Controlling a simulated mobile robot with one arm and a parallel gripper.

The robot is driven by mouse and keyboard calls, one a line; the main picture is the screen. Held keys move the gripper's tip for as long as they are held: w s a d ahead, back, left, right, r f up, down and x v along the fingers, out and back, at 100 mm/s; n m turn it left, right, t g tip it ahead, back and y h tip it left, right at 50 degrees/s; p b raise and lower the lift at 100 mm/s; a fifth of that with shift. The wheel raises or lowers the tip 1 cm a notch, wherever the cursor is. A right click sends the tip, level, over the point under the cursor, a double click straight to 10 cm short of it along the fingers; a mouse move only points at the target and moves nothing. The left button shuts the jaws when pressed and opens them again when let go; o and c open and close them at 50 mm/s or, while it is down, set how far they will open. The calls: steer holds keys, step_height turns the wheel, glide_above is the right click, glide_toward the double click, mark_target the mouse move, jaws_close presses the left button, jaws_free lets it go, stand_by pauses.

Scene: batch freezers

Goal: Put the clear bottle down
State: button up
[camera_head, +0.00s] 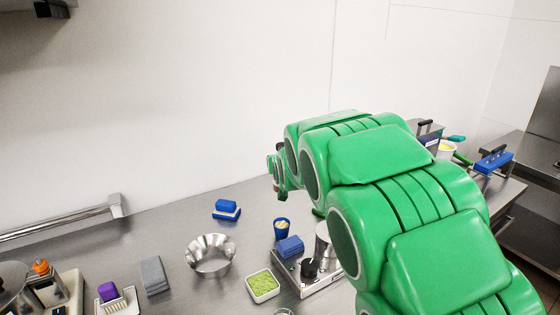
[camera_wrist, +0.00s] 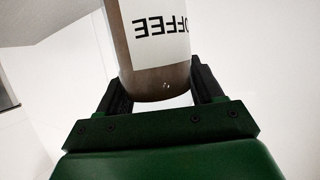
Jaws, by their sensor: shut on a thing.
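The clear bottle (camera_wrist: 152,78) fills the top middle of the wrist view. It has brown contents and a white label that reads COFFEE, seen upside down and mirrored or turned. My gripper (camera_wrist: 162,90) has its two dark fingers on either side of the bottle, shut on it. The bottle's top part runs out of the frame. In the head view, my green arm hides the gripper, and I cannot make out the bottle there.
A steel counter holds a fluted metal bowl (camera_head: 211,256), a dish of green stuff (camera_head: 262,286), a blue cup (camera_head: 281,231), a blue-and-white sponge or brush (camera_head: 226,210) and a grey block (camera_head: 154,275). Bare counter lies around the bowl. A white wall stands behind.

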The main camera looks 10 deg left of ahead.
steer(key=shift+s+d+r, duration=0.15)
steer(key=shift+s, duration=0.15)
steer(key=s+a+n+g+y, duration=0.3)
steer(key=s+a+n+y, duration=0.2)
steer(key=s+a, duration=2.2)
steer(key=w+a+f, duration=0.8)
steer(key=a+f, duration=0.2)
steer(key=f, duration=0.2)
steer(key=shift+w+a+f, duration=0.15)
steer(key=shift+a+f, duration=0.15)
steer(key=shift+f, duration=0.1)
steer(key=shift+f, duration=0.1)
steer(key=o, duration=1.3)
steer(key=shift+c, duration=0.2)
steer(key=shift+h, duration=0.3)
